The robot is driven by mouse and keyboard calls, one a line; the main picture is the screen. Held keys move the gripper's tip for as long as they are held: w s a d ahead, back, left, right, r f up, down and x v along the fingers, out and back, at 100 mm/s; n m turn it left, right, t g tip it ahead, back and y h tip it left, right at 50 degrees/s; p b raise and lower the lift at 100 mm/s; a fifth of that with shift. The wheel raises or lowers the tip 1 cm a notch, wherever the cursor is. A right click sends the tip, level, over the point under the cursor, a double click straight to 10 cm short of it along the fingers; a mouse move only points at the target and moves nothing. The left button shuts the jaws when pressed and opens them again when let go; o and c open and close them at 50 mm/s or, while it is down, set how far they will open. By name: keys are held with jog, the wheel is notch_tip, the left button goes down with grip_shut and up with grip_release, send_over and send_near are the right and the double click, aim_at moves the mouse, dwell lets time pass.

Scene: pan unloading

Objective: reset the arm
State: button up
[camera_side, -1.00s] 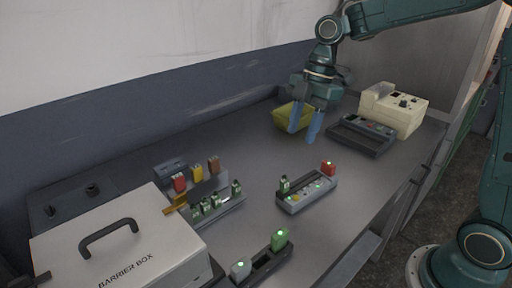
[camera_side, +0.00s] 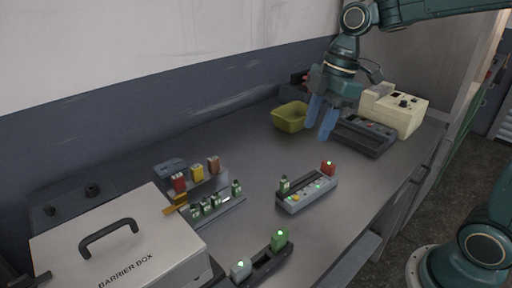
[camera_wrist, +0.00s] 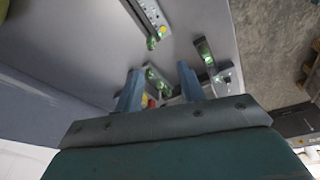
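My gripper (camera_side: 320,118) hangs above the back of the bench in the side view, its two blue fingers pointing down. It is just right of the yellow-green bin (camera_side: 290,118) and in front of the cream machine (camera_side: 397,108). In the wrist view my gripper (camera_wrist: 160,90) shows its two blue fingers apart, with nothing held between them. The bench's lit blocks show far off beyond the fingertips.
A grey control unit (camera_side: 306,195) with lit buttons sits mid-bench. A dark rail (camera_side: 262,262) with green-lit blocks lies at the front. A rack (camera_side: 222,208) of small bottles stands beside the white barrier box (camera_side: 122,243). A dark tray (camera_side: 364,137) lies by the machine. Bare bench surrounds the control unit.

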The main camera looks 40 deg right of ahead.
jog(key=s+d+m+t+h, duration=0.2)
jog(key=s+m+t, duration=0.2)
jog(key=s+m, duration=0.9)
jog(key=s, duration=0.4)
jog(key=shift+d+r+m, duration=0.3)
jog(key=shift+d+r, duration=0.1)
